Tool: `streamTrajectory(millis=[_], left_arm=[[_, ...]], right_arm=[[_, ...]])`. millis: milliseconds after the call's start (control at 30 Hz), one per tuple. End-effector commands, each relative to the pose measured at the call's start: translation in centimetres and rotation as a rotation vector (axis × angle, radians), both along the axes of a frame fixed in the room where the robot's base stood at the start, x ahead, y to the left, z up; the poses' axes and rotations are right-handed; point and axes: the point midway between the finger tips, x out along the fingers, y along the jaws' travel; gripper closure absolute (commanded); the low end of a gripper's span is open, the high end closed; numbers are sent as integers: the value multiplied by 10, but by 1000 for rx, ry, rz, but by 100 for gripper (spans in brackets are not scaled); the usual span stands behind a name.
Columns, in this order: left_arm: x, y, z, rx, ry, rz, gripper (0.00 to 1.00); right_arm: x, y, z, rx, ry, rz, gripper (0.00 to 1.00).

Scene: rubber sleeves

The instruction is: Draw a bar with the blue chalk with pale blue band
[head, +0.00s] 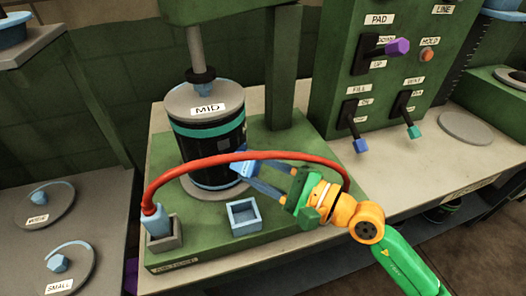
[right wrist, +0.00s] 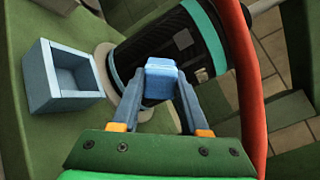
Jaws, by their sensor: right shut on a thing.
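The blue chalk (head: 241,165) is between the fingertips of my right gripper (head: 249,171). It also shows in the right wrist view as a blue block (right wrist: 161,76) with a paler top edge; I cannot make out a separate band. My right gripper (right wrist: 161,92) is shut on it. The chalk is right in front of the lower side of a black cylinder (head: 208,150) with a teal band and a "MID" label on its lid. I cannot tell whether chalk and cylinder touch. My left gripper is not in view.
A red hose (head: 240,157) arches across the cylinder and over my right gripper. An open, empty pale blue box (head: 244,216) stands on the green base (head: 275,235) below the chalk. A green panel (head: 385,75) with levers stands at the back right.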

Motion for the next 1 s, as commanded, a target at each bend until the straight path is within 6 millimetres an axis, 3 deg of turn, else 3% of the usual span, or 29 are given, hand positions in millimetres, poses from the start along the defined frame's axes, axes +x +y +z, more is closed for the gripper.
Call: streamTrajectory(millis=[300, 700, 1000], left_arm=[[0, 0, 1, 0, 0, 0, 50], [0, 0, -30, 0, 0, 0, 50], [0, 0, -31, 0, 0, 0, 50]], right_arm=[[-3, 1, -1, 1, -1, 0, 100], [-29, -44, -6, 0, -1, -2, 100], [-35, -50, 0, 2, -1, 1, 100]])
